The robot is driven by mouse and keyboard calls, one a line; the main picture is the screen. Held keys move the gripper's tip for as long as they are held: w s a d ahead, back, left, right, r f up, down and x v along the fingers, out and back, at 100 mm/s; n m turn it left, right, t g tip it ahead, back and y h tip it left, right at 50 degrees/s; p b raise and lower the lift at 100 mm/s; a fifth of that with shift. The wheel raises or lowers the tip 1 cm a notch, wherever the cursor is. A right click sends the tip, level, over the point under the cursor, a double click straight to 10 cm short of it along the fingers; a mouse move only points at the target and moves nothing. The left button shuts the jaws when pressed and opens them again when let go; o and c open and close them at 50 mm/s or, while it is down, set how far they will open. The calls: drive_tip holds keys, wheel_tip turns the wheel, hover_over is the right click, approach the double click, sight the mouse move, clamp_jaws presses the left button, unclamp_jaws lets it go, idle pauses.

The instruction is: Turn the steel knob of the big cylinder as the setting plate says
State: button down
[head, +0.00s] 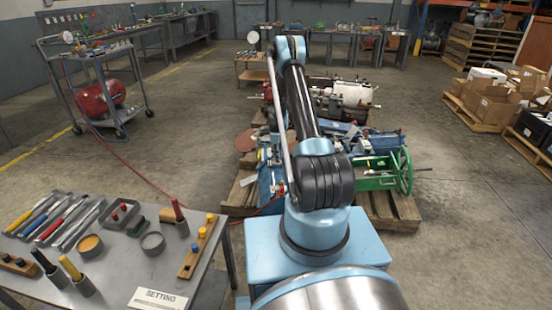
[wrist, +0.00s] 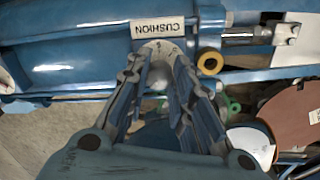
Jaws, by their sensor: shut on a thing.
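In the wrist view a big blue cylinder (wrist: 75,62) lies across the upper picture, with a white CUSHION label (wrist: 165,29) seen upside down. A pale dial face with marks (wrist: 159,47) sits just below the label. My gripper (wrist: 160,72) reaches up to this dial, its two fingers on either side of the steel knob, and is shut on it. The fingers mostly hide the knob, so its pointer cannot be read. In the head view the setting plate (head: 158,298) lies at the table's front edge; only the word SETTING is legible.
A steel table (head: 120,262) with several tools and cups stands at left front. Pallets (head: 397,207) with blue cylinders and a green reel (head: 400,172) lie ahead. A cart (head: 93,85) stands far left. A red hose (head: 140,172) crosses the floor.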

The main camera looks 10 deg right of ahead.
drive_tip(key=shift+w+a, duration=0.1)
drive_tip(key=shift+w, duration=0.1)
drive_tip(key=c, duration=1.4)
unclamp_jaws()
drive_tip(key=shift+s, duration=0.1)
drive_tip(key=shift+o, duration=0.2)
wheel_tip(320, 180, up, 12)
drive_tip(key=w, duration=0.1)
drive_tip(key=shift+w, duration=0.2)
drive_tip(key=shift+f, duration=0.1)
